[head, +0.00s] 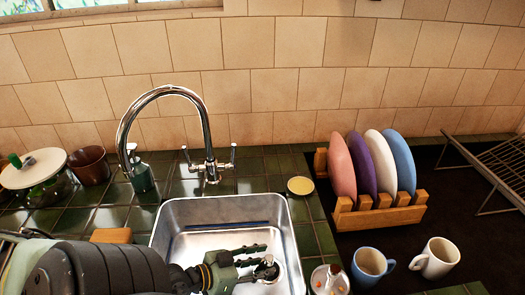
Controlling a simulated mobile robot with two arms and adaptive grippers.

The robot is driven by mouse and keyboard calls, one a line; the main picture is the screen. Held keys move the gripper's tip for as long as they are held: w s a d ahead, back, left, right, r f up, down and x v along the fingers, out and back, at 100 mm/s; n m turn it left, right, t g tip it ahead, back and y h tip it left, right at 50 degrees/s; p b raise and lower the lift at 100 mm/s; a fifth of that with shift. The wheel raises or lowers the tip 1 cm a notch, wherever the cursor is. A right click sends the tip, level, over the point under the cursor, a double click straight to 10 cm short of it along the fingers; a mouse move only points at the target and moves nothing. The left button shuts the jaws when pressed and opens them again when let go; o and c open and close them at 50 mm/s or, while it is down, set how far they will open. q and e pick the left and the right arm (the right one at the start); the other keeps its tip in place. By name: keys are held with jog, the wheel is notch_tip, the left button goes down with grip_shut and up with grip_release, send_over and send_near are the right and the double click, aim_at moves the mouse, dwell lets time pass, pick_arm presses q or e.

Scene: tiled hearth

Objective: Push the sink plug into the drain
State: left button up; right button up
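The steel sink (281,212) is set in the green tiled counter. The round metal drain (277,278) is on the sink floor, partly covered by my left gripper (268,258). The gripper reaches into the sink from the left, and its two dark fingers are apart, one behind the other, over the near right part of the sink. A small pale and dark shape at the drain, beside the fingers, may be the plug. I cannot tell whether it is seated or touching a finger. My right gripper is not in view.
A curved tap (125,135) rises behind the sink. A soap bottle (140,175) stands left of it. Right of the sink are a small round lid (300,186), a clear dish (318,280), a blue mug (368,266), a white mug (438,258) and a plate rack (380,218).

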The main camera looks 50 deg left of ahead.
pick_arm(q)
jog(key=shift+p+v, duration=0.3)
jog(key=shift+v, duration=1.05)
jog(key=shift+w, duration=0.1)
